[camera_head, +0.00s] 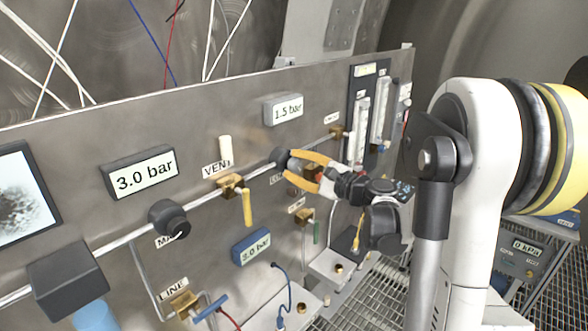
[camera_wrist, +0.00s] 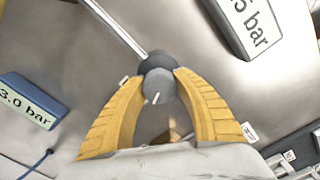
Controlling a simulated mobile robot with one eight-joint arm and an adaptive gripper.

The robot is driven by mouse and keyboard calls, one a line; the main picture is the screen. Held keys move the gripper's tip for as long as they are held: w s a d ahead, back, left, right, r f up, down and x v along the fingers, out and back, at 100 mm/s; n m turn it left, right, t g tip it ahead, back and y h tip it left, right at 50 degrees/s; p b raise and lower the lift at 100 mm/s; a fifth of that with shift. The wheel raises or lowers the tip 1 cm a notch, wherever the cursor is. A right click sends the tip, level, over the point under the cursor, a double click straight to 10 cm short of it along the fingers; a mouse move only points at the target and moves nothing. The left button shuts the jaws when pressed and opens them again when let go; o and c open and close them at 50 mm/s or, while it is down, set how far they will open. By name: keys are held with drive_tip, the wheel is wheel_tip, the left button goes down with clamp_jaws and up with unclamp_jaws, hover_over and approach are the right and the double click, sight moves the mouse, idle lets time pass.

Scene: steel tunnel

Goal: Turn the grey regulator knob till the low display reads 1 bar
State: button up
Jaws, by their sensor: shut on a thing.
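The grey regulator knob (camera_head: 279,157) sits on the pipe along the steel panel, and its round face with a white pointer line shows in the wrist view (camera_wrist: 158,84). My gripper (camera_head: 288,164) has its yellow fingers shut on the knob, one on each side, as the wrist view also shows. The grey low display (camera_head: 284,109) above the knob reads 1.5 bar. In the wrist view this display (camera_wrist: 245,22) is cut off by the top edge. The label beside the knob is mostly hidden by my gripper.
A black display (camera_head: 139,172) reads 3.0 bar, with a black knob (camera_head: 169,219) below it. A yellow-handled vent valve (camera_head: 232,187) lies left of my gripper. Flow tubes (camera_head: 379,110) stand at right.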

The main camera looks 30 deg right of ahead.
drive_tip(key=shift+n, duration=0.6)
drive_tip(key=o, duration=1.2)
drive_tip(key=v, duration=1.2)
drive_tip(key=shift+a, duration=0.1)
